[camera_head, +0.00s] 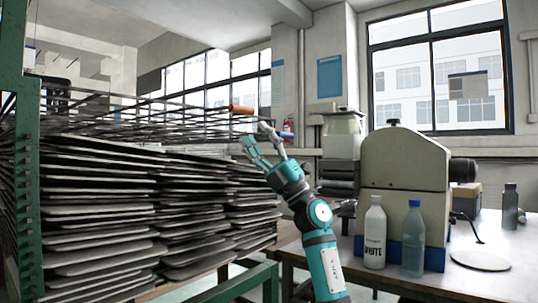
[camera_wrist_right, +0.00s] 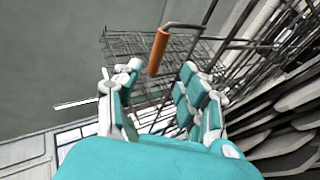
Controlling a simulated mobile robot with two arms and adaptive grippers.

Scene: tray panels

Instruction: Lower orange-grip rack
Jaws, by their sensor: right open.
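The orange grip (camera_head: 241,109) sits on the end of a wire rod of the raised rack (camera_head: 130,126), above the stacked panels. It also shows upright in the right wrist view (camera_wrist_right: 158,52). My right gripper (camera_head: 258,140) is open, just below and right of the grip in the head view. In the right wrist view its fingers (camera_wrist_right: 157,90) stand apart, with the grip beyond and between the tips. I see no contact. My left gripper is out of view.
Dark panels (camera_head: 95,215) fill the shelves below the rack, inside a green frame (camera_head: 28,190). To the right, a workbench (camera_head: 490,270) holds a beige machine (camera_head: 403,165), a white bottle (camera_head: 375,235) and a blue-capped bottle (camera_head: 413,240).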

